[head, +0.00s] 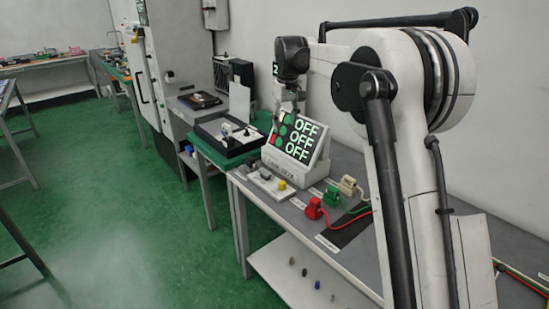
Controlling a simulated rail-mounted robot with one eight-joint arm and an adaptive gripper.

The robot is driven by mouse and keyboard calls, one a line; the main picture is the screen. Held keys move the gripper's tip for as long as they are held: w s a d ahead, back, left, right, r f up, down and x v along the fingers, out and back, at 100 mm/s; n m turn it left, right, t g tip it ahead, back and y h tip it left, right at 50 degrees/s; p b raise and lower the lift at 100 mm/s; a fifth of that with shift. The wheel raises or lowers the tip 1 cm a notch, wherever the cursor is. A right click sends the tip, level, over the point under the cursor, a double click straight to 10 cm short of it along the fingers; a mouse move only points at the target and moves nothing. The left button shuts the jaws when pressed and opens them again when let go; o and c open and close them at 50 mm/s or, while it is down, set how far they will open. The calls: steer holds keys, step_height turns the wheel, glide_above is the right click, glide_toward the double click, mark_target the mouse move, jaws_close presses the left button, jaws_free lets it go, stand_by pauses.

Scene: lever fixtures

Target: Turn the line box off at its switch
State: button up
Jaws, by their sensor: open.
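A white box with a slanted dark panel (300,137) stands on the grey bench. The panel reads OFF in three rows, with red and green marks at its left. I take it for the line box, but the small print on its front is too small to read. A low white strip (265,182) with grey and yellow knobs lies in front of it. I cannot tell which part is the switch. My gripper (288,103) hangs from my wrist near the panel's upper left, small and dark. It is open, and I cannot tell whether it touches the box.
Red (313,208), green (331,196) and beige (349,185) plug-like pieces with cables sit on the bench right of the box. A black tray (228,143) stands on the green-topped table behind. My arm hides much of the right side.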

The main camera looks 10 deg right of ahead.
steer(key=n+g+b, duration=0.1)
steer(key=n, duration=0.1)
glide_above(269, 174)
step_height(269, 174, down, 11)
steer(key=shift+g, duration=0.3)
step_height(269, 174, down, 14)
steer(key=shift+s+a+f+b, duration=0.1)
steer(key=shift+f+b, duration=0.15)
steer(key=shift+b, duration=0.2)
